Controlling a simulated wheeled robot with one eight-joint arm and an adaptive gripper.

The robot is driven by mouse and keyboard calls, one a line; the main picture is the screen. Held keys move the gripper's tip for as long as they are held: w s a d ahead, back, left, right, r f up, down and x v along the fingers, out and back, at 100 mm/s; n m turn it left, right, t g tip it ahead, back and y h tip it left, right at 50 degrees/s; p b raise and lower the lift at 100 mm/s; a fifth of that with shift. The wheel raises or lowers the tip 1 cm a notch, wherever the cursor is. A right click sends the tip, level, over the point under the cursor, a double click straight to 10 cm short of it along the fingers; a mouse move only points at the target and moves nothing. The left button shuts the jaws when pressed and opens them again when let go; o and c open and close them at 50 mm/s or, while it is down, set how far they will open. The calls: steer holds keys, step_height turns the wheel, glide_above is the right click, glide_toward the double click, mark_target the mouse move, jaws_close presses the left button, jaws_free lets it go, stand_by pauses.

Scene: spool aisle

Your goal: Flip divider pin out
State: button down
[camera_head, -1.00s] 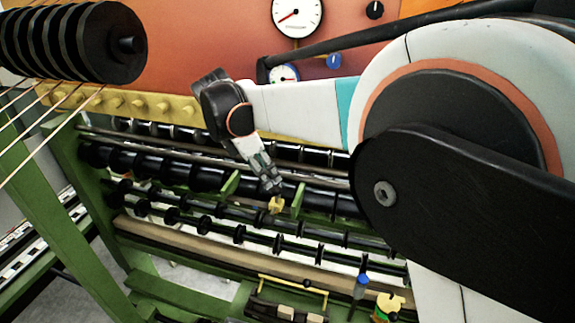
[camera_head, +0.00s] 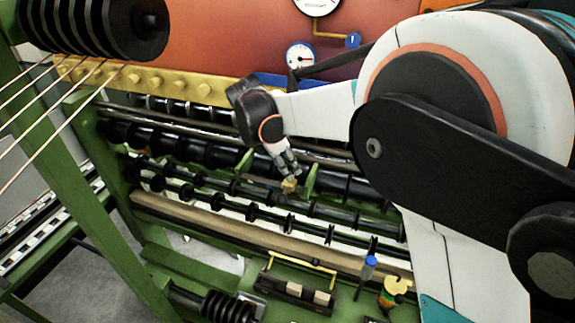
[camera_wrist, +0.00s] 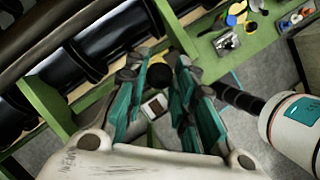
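My gripper (camera_head: 287,172) points down at the rows of black rollers on the green frame. A small yellow piece (camera_head: 289,186) shows right at its fingertips in the head view; I cannot tell whether it is the divider pin, or whether the fingers touch it. In the wrist view my gripper (camera_wrist: 158,68) has its teal-padded fingers apart. A dark round knob (camera_wrist: 158,76) shows in the gap between the fingertips, and it does not look gripped. No divider pin can be told for certain.
Green upright plates (camera_head: 311,180) stand close beside the gripper among the black rollers (camera_head: 220,150). A black ribbed spool (camera_head: 95,25) with taut threads is at upper left. A blue-capped item (camera_head: 369,268) and a small tray of blocks (camera_head: 294,292) are at the front.

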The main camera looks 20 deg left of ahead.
steer(key=shift+w+r+b, duration=0.1)
steer(key=shift+r+b, duration=0.25)
steer(key=shift+r, duration=0.15)
steer(key=c, duration=1.4)
jaws_free()
steer(key=shift+o, duration=0.2)
steer(key=shift+r, duration=0.1)
steer(key=v, duration=1.2)
